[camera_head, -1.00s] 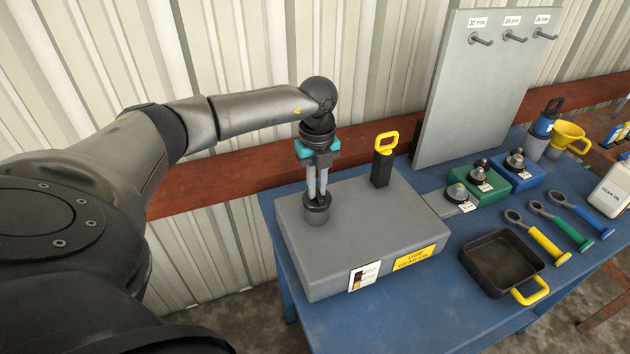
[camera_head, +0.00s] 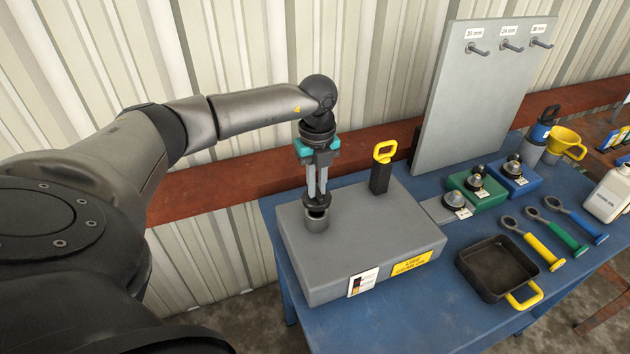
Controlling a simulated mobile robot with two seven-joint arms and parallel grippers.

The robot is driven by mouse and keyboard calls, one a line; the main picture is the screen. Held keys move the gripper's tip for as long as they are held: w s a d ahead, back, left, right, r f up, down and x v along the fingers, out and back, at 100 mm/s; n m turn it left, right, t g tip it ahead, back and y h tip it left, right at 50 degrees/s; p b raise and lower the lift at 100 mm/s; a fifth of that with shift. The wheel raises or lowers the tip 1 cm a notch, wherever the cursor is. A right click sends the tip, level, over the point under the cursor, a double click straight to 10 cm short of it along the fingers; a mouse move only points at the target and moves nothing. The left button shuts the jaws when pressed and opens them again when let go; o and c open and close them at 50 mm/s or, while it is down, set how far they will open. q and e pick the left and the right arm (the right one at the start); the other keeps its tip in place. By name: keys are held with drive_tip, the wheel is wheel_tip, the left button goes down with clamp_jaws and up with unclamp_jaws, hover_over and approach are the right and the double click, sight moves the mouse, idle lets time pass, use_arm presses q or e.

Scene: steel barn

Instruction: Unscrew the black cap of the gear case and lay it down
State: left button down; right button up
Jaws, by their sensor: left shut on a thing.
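The grey gear case (camera_head: 372,232) stands on the blue bench, with a yellow label and a small white card on its front. My left gripper (camera_head: 316,196) points down over the neck. It is shut on the black cap (camera_head: 315,205), which sits just above the neck's rim; I cannot tell whether they still touch at the back. My right gripper is not in view.
A black post with a yellow loop handle (camera_head: 385,152) stands on the case. A black tray (camera_head: 492,268) lies right of it, near several ring wrenches (camera_head: 532,244). Coloured blocks (camera_head: 478,190) and a grey peg board (camera_head: 480,95) stand behind. Some bare blue bench (camera_head: 400,318) shows in front.

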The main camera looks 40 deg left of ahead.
sight(317, 191)
use_arm(q)
drive_tip(key=shift+r+p, duration=2.1)
drive_tip(key=shift+r, duration=0.45)
drive_tip(key=shift+f, duration=0.1)
